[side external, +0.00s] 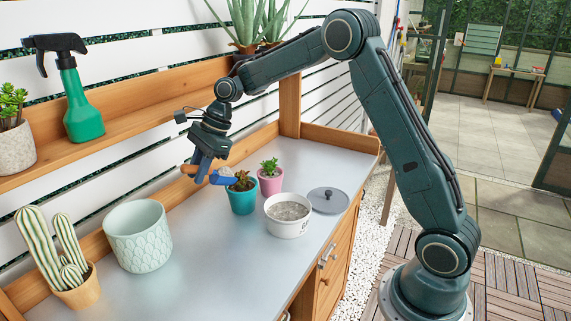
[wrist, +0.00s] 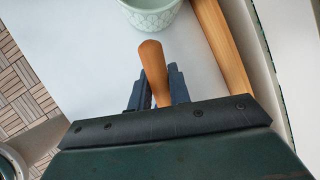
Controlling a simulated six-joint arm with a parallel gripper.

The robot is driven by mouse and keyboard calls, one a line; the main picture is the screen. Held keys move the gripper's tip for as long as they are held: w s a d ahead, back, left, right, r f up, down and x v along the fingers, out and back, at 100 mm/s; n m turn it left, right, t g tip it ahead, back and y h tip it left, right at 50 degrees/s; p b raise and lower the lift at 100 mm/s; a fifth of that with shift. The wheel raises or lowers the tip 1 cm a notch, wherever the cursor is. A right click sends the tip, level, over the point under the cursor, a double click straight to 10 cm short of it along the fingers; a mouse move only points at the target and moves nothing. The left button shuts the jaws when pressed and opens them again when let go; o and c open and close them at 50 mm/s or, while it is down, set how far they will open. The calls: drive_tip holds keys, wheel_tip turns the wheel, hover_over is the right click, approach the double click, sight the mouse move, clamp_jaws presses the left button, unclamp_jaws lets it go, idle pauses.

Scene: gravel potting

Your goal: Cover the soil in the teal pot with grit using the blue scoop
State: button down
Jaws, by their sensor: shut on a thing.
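My gripper (side external: 203,166) is shut on the handle of the blue scoop (side external: 223,180). The scoop's blue head is at the left rim of the teal pot (side external: 243,200), at about rim height; I cannot tell if it touches. A brown-green succulent (side external: 241,182) grows in the teal pot, and the soil is mostly hidden. The white tub of grit (side external: 287,226) stands open to the right of the teal pot. In the wrist view the scoop's wooden handle (wrist: 153,66) sticks up between my jaws (wrist: 158,92); the scoop's head is hidden there.
A pink pot (side external: 270,184) with a succulent stands just behind the teal pot. A grey lid (side external: 328,200) lies right of the tub. A large pale green pot (side external: 138,237) and a cactus pot (side external: 79,290) stand at left. The bench (side external: 215,265) is clear in front.

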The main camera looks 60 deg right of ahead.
drive_tip(key=shift+s+d+r+y, duration=0.15)
drive_tip(key=shift+d+r+y, duration=0.7)
drive_tip(key=shift+y, duration=0.15)
drive_tip(key=shift+d+r+t+y, duration=0.15)
drive_tip(key=shift+d+t+y, duration=0.05)
drive_tip(key=shift+t+y, duration=0.1)
drive_tip(key=shift+s+d+r+y, duration=0.1)
drive_tip(key=shift+d+r+y, duration=0.15)
drive_tip(key=shift+y, duration=0.05)
drive_tip(key=shift+a+f, duration=0.1)
drive_tip(key=shift+a, duration=0.05)
drive_tip(key=shift+w+a+f+h, duration=0.2)
drive_tip(key=shift+a+f+h, duration=0.6)
drive_tip(key=shift+h, duration=0.4)
drive_tip(key=shift+w+a+f+g+h, duration=0.15)
drive_tip(key=shift+a+f+g+h, duration=0.2)
drive_tip(key=shift+a+f+h, duration=0.45)
drive_tip(key=shift+w+a+f+g+h, duration=0.1)
drive_tip(key=shift+a+f+g+h, duration=0.4)
drive_tip(key=shift+h, duration=0.6)
drive_tip(key=shift+d, duration=0.1)
drive_tip(key=shift+w+a+v, duration=0.15)
drive_tip(key=shift+v, duration=0.8)
drive_tip(key=shift+w+a+v, duration=0.1)
drive_tip(key=shift+w+v, duration=0.05)
drive_tip(key=shift+v, duration=0.75)
drive_tip(key=shift+r, duration=0.1)
